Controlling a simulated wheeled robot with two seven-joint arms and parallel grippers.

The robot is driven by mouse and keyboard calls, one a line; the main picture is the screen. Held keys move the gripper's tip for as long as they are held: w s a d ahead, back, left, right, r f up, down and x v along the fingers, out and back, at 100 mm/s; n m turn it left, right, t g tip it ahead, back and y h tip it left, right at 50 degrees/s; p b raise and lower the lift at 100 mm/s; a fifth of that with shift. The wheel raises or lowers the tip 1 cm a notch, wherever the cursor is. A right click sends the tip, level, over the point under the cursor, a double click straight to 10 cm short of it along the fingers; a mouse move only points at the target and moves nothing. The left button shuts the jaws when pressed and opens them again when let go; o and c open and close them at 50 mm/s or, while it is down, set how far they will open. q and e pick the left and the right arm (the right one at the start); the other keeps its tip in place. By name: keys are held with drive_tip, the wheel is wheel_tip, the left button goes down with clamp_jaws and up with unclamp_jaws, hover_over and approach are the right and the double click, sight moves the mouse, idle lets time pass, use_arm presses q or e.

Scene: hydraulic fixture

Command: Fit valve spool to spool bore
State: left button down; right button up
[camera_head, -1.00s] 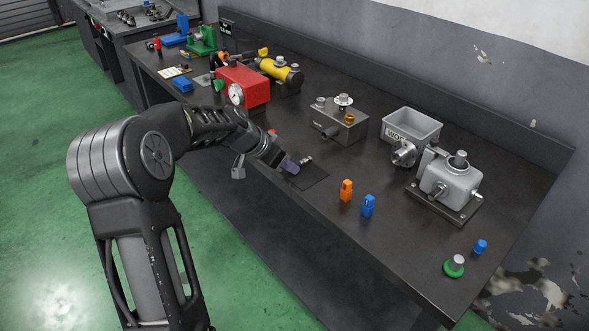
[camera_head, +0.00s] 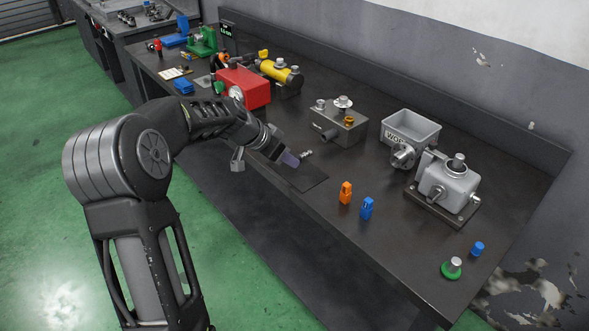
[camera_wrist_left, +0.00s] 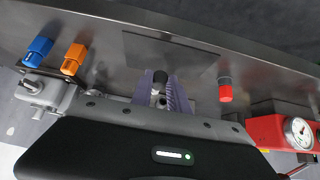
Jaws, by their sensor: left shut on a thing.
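My left gripper (camera_head: 296,158) comes in from the left over the front of the bench, and its pale purple fingers are shut on the valve spool (camera_head: 307,153). The spool is a small metal piece with a dark end; it also shows between the fingers in the left wrist view (camera_wrist_left: 160,78). It appears a little above the dark mat (camera_head: 312,178). The grey valve block (camera_head: 346,131) stands apart, behind and to the right of the gripper. A dark round fitting shows on its front; I cannot clearly see the bore opening. My right gripper is not in view.
Orange (camera_head: 346,192) and blue (camera_head: 367,208) pieces stand right of the mat. A grey bin (camera_head: 411,128) and grey pump-like fixture (camera_head: 448,186) stand farther right. A red gauge box (camera_head: 246,88) stands left. Bench between mat and valve block is clear.

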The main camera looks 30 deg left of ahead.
use_arm(q)
drive_tip(key=shift+r+p, duration=0.4)
drive_tip(key=shift+r, duration=0.6)
drive_tip(key=c, duration=1.9)
unclamp_jaws()
clamp_jaws()
